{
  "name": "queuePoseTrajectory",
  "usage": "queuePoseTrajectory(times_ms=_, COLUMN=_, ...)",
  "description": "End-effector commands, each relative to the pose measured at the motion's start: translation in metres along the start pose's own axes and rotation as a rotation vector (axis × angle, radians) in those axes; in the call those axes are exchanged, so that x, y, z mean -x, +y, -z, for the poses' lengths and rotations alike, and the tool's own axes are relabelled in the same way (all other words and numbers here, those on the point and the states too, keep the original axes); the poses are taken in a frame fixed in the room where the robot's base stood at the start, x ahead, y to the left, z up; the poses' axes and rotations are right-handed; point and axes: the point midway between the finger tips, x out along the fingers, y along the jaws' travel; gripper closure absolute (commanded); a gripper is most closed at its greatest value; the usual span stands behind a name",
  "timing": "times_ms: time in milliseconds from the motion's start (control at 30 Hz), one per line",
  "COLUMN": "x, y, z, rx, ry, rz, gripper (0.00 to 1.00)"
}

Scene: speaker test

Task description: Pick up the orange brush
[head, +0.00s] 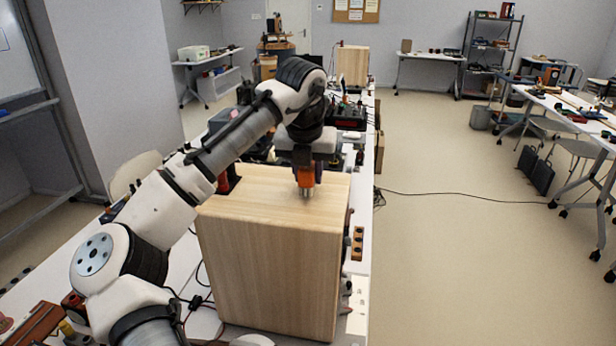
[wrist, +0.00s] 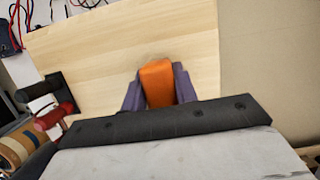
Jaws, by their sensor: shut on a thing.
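The orange brush (wrist: 157,82) is between the two fingers of my gripper (wrist: 159,90) in the wrist view, with wooden surface around it. In the head view the orange part (head: 306,176) shows at the end of my arm, just above the top of a large light-wood box (head: 265,250). My gripper (head: 305,178) is shut on the brush. The brush's lower end is at or close to the box top; I cannot tell whether it touches. Its rear part is hidden by my gripper.
The wooden box stands on a long white table (head: 358,290) crowded with tools and cables. A red-and-black tool (wrist: 55,115) lies left of the box in the wrist view. Open floor (head: 450,250) lies to the right, with a thin cable across it.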

Motion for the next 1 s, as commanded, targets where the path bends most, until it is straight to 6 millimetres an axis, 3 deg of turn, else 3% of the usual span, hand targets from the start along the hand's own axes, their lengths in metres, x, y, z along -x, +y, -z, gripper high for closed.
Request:
queuePoseTrajectory(times_ms=267, x=0.05, y=-0.002, z=-0.016, rx=0.0, ry=-0.003, rz=0.004, gripper=0.94)
queuePoseTrajectory(times_ms=500, x=0.122, y=0.0, z=-0.037, rx=0.002, ry=-0.002, rz=-0.002, gripper=0.94)
queuePoseTrajectory(times_ms=600, x=0.144, y=0.0, z=-0.044, rx=0.002, ry=-0.002, rz=-0.002, gripper=0.94)
queuePoseTrajectory(times_ms=800, x=0.173, y=0.0, z=-0.053, rx=0.0, ry=0.0, rz=0.0, gripper=0.94)
queuePoseTrajectory(times_ms=1000, x=0.182, y=0.0, z=-0.056, rx=-0.001, ry=0.0, rz=0.001, gripper=0.94)
